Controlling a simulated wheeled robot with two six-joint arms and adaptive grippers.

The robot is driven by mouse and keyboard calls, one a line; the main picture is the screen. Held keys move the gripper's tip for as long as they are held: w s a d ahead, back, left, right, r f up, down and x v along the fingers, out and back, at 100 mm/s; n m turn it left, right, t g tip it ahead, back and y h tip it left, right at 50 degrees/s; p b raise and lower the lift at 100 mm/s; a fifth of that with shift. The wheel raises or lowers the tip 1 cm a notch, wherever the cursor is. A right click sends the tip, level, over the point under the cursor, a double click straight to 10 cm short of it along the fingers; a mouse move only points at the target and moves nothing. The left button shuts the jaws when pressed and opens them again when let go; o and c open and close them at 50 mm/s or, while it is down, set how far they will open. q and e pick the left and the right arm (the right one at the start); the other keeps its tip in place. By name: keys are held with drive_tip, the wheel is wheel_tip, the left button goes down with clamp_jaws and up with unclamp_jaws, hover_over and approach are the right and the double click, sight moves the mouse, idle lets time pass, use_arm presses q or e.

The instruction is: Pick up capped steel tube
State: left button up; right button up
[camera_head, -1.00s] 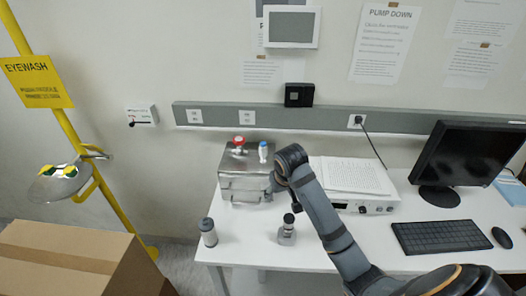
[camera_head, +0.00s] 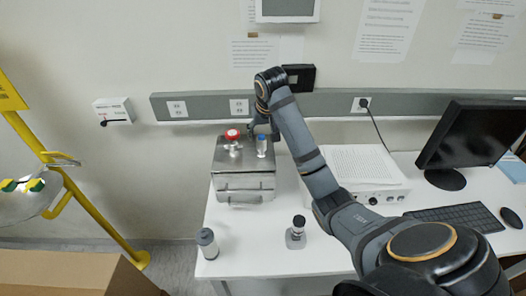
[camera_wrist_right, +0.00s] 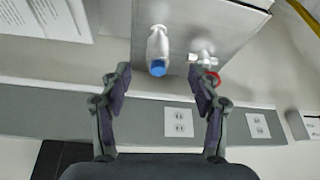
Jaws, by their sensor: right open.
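A small pale metal tube with a blue cap (camera_head: 262,146) stands on the lid of a steel box (camera_head: 245,182), right of a red-knobbed valve (camera_head: 233,141). In the right wrist view the tube (camera_wrist_right: 158,48) lies between the lines of my two fingers, its blue cap toward me. My right gripper (camera_wrist_right: 160,76) is open and empty, its fingertips apart from the tube on both sides. In the head view the right gripper (camera_head: 263,127) is just behind the tube and partly hidden. My left gripper is not in view.
A dark-topped grey cylinder (camera_head: 207,244) and a small black-capped metal fitting (camera_head: 296,232) stand on the white table. A white instrument (camera_head: 372,188) with papers is right of the box. The wall rail (camera_head: 200,105) runs close behind.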

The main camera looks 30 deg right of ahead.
sight(262, 137)
drive_tip(key=w+f, duration=0.2)
drive_tip(key=f, duration=0.1)
drive_tip(key=shift+w+d+f+p, duration=0.1)
drive_tip(key=shift+w+d+p, duration=0.05)
drive_tip(key=shift+w+p, duration=0.2)
drive_tip(key=shift+w+d+f+p, duration=0.35)
drive_tip(key=shift+f+p, duration=0.1)
drive_tip(key=shift+p, duration=0.25)
drive_tip(key=shift+d+f+p, duration=0.25)
drive_tip(key=shift+f+p, duration=0.2)
drive_tip(key=shift+p, duration=0.2)
drive_tip(key=f, duration=0.2)
drive_tip(key=shift+w+d+f, duration=0.15)
drive_tip(key=shift+d+f, duration=0.05)
drive_tip(key=shift+f, duration=0.1)
drive_tip(key=shift+w+f, duration=0.1)
drive_tip(key=shift+w, duration=0.05)
drive_tip(key=shift+c, duration=0.2)
drive_tip(key=c, duration=1.2)
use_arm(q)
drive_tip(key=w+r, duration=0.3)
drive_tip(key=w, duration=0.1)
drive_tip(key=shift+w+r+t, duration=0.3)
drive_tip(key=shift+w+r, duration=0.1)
use_arm(e)
clamp_jaws()
